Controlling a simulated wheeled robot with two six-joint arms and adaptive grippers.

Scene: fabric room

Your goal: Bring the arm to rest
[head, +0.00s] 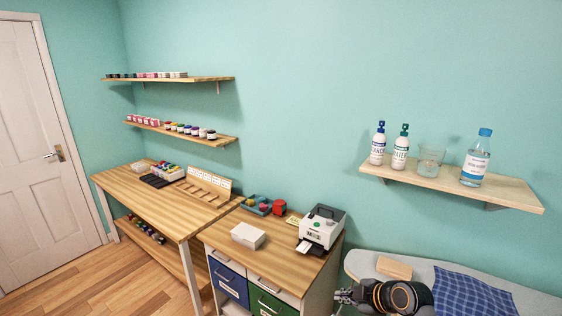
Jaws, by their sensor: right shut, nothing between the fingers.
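My right gripper (347,296) shows at the bottom of the head view, in front of the left end of the ironing board. It is shut and holds nothing. The dark wrist of my right arm, with orange rings, shows just right of it and covers part of the board. My left gripper is not in view.
The ironing board (447,265) bears a wooden block (394,267) and a blue checked cloth (470,292). A wooden cabinet (283,268) with a white machine (321,228) stands left of it. A shelf (450,185) with bottles and a glass hangs above.

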